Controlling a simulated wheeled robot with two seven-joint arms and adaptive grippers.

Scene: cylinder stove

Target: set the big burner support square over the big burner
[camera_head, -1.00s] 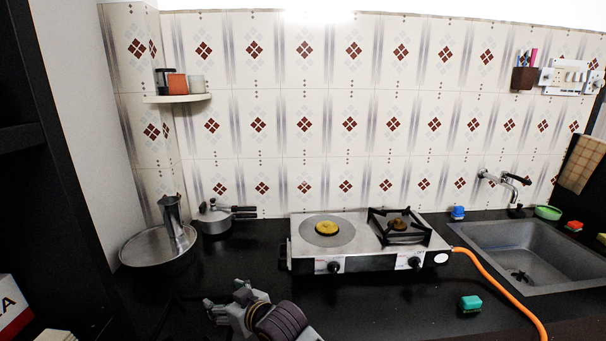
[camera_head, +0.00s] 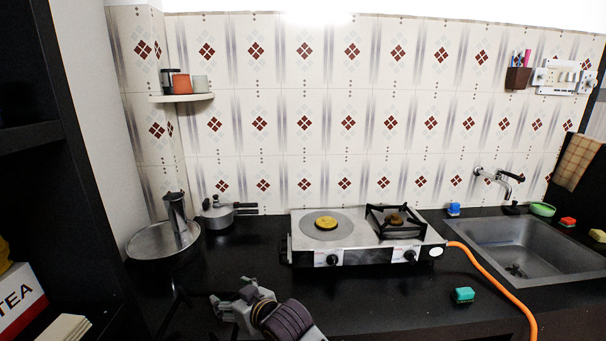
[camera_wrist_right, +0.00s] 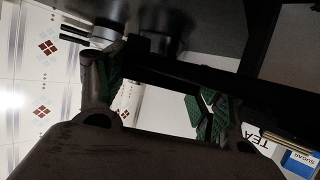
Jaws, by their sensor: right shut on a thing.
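The big burner (camera_head: 326,223) is the yellow-topped one on the left of the steel stove (camera_head: 366,259). A round grey plate lies around it, with no support over it. My right gripper (camera_head: 230,303) is low in front of the stove, to the left of the big burner. It is shut on the big burner support (camera_head: 178,292), a thin black frame hard to tell from the black counter. In the right wrist view, the dark support (camera_wrist_right: 180,88) crosses between the green-padded fingers (camera_wrist_right: 160,100). My left gripper is out of view.
The smaller burner (camera_head: 396,220) on the right carries its own black support (camera_head: 376,213). A steel pan (camera_head: 150,243) and a small cooker (camera_head: 217,218) stand left of the stove. An orange hose (camera_head: 490,277) runs right, near a green sponge (camera_head: 464,295) and the sink (camera_head: 530,250).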

